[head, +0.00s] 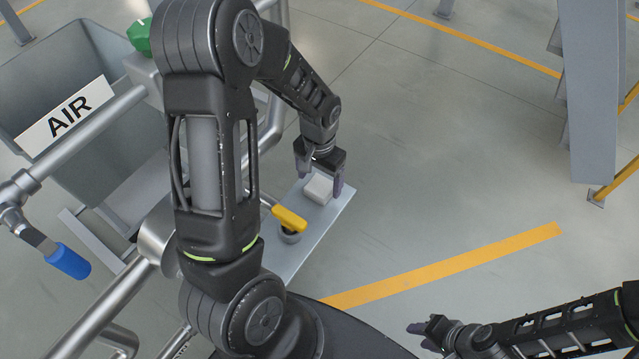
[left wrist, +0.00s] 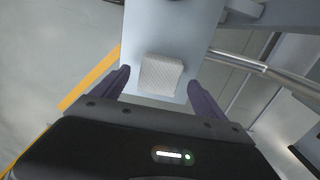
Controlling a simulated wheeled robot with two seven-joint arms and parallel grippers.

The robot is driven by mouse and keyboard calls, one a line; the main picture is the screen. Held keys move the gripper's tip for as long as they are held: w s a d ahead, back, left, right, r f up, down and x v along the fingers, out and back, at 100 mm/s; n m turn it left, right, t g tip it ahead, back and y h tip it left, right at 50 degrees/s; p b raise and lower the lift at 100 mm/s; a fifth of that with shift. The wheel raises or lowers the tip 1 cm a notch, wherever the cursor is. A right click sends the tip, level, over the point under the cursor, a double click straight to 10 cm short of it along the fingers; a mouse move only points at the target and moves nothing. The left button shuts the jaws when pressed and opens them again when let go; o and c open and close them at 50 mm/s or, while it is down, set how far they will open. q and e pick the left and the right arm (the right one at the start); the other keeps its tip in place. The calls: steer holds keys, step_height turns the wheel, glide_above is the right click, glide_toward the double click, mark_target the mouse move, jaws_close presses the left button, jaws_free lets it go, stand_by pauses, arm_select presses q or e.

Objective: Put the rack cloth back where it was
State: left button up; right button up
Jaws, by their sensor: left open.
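The rack cloth, a small white folded block (head: 318,190), lies on the far end of a narrow pale grey shelf plate (head: 332,215). In the left wrist view the cloth (left wrist: 160,75) shows a fine textured surface and lies flat near the plate's edge. My left gripper (head: 319,181) is open at the cloth, with one finger on each side. In the left wrist view a gap shows between the cloth and each finger. My right gripper (head: 425,332) is low at the right, away from the plate; its finger gap is unclear.
A yellow-handled valve (head: 289,219) stands on the plate close to the cloth. Pipes, a blue handle (head: 68,261), a green knob (head: 140,36) and an AIR sign (head: 66,116) are at the left. A grey post (head: 598,90) stands at the right. The floor between is clear.

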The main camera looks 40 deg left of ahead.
mark_target(319, 187)
arm_select(q)
step_height(319, 187, up, 9)
stand_by(0.3)
stand_by(0.5)
steer(key=w+d+f+t+h, duration=0.2)
steer(key=w+d+f+t, duration=0.25)
steer(key=d+f, duration=0.5)
steer(key=s+d+f+g+h, duration=0.1)
steer(key=s+d+f+g, duration=0.1)
steer(key=s+d+f, duration=0.4)
steer(key=s+d+f+n+g+h, duration=0.1)
steer(key=s+d+f+g, duration=0.1)
steer(key=s+d+f, duration=0.5)
steer(key=s+d, duration=0.2)
steer(key=s, duration=0.4)
steer(key=shift+d+f+n, duration=0.2)
steer(key=shift+f+n, duration=0.1)
steer(key=shift+c, duration=0.2)
